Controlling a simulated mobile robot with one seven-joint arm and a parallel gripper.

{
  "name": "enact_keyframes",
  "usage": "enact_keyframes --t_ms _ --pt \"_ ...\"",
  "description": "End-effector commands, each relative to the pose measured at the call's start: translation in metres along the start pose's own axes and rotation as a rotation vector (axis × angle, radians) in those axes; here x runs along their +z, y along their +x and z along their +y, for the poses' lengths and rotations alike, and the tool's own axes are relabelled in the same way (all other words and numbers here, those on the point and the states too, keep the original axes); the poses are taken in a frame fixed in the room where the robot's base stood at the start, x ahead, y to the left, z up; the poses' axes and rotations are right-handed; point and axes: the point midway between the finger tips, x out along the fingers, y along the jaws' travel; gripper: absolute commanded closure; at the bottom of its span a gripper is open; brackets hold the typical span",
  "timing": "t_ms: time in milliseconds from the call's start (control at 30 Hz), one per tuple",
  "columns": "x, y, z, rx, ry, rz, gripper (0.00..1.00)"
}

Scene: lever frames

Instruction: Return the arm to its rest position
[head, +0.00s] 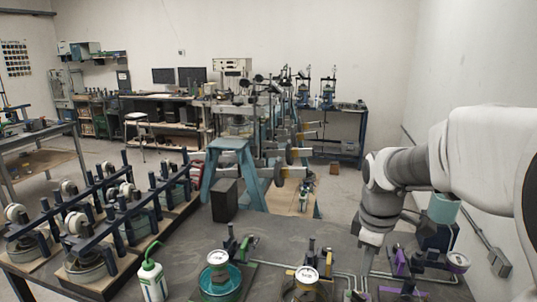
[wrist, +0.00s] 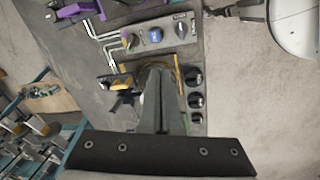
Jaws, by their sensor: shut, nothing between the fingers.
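My arm (head: 385,195) comes in from the right in the head view and bends down over the grey bench. My gripper (head: 365,272) points down beside the knobs and valves on the bench's right part. In the wrist view the gripper (wrist: 158,75) is shut and empty, its fingers in front of a yellowish fitting. The fingers hide part of that fitting, so I cannot tell whether they touch it.
The dark bench (head: 265,262) carries gauges, a teal container (head: 218,278), a purple valve assembly (head: 400,262) and a green-capped bottle (head: 152,280). In the wrist view, a panel with coloured knobs (wrist: 155,35) and several black knobs (wrist: 195,100) lie near the fingers. A wall stands at right.

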Motion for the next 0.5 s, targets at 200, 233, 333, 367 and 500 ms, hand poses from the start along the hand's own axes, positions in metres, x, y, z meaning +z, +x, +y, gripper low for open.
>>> enact_keyframes --t_ms 200,233,333,367,500 --pt "0.001 -0.048 -0.047 0.101 0.278 0.070 1.00" --pt "0.002 -0.052 -0.054 0.111 0.318 0.084 1.00" --pt "0.005 -0.067 -0.076 0.138 0.450 0.135 1.00" --pt "0.006 -0.071 -0.083 0.144 0.490 0.153 1.00" --pt "0.013 -0.083 -0.113 0.156 0.673 0.239 1.00"
